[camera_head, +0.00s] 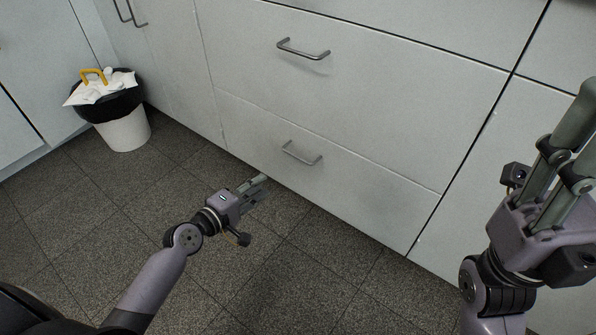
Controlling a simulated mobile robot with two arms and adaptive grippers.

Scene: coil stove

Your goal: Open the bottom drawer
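The bottom drawer (345,172) is a wide white front low on the cabinet, and it looks closed. Its grey bar handle (301,154) sits near the middle of the front. My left gripper (262,185) is low over the floor, to the left of and below the handle, apart from it. Its fingers look close together, but I cannot tell whether they are open or shut. My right gripper (572,130) is large at the right edge, pointing up, with its fingers apart and no object visible between them. Its fingertips are partly cut off by the frame.
An upper drawer with its own bar handle (303,49) sits above, closed. A white bin (124,132) with a black liner and papers stands at the left by the cabinets. The dark tiled floor (300,270) in front of the drawer is clear.

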